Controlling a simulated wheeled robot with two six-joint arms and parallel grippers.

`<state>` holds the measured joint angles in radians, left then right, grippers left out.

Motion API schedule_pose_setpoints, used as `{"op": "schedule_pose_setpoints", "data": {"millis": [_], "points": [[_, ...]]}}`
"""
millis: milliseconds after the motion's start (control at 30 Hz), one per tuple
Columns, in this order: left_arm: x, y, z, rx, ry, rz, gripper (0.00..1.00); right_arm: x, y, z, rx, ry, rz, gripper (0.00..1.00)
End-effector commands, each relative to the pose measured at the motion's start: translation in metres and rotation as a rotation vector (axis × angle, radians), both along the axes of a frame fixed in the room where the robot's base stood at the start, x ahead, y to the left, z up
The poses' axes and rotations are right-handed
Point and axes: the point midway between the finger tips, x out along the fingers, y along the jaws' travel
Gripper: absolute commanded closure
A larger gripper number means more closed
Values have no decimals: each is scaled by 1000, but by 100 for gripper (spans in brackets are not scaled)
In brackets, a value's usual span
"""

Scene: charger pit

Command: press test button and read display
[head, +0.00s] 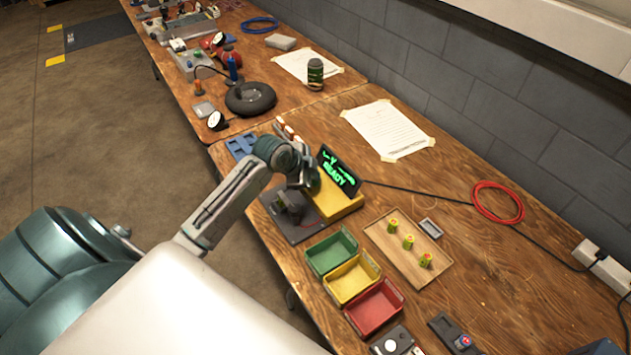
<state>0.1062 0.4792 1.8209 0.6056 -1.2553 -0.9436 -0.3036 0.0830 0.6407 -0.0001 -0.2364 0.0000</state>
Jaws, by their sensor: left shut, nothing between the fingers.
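The tester is a yellow box (338,205) on the wooden bench, with a tilted black display (339,172) that glows green. The word READY is legible on it; the line above is partly hidden and unclear. My left arm reaches in over the bench, and my left gripper (292,203) points down in front of the display, over a dark base plate (308,230). The gripper is shut and empty. I cannot tell whether its tips touch anything. The test button is hidden or cannot be made out. My right gripper is not in view.
Green (331,252), yellow (352,279) and red (374,307) bins stand in front of the tester. A wooden tray (388,245) holds three small batteries. A black cable (420,190) runs right past a red coil (498,202). A taped paper (388,131) lies behind.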

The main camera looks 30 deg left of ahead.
Motion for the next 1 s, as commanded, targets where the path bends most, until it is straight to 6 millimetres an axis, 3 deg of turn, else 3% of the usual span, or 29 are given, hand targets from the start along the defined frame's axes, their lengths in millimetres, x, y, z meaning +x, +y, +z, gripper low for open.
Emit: {"op": "schedule_pose_setpoints", "data": {"millis": [1000], "points": [[0,0,-9,-1,1,0,100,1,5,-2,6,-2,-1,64]]}}
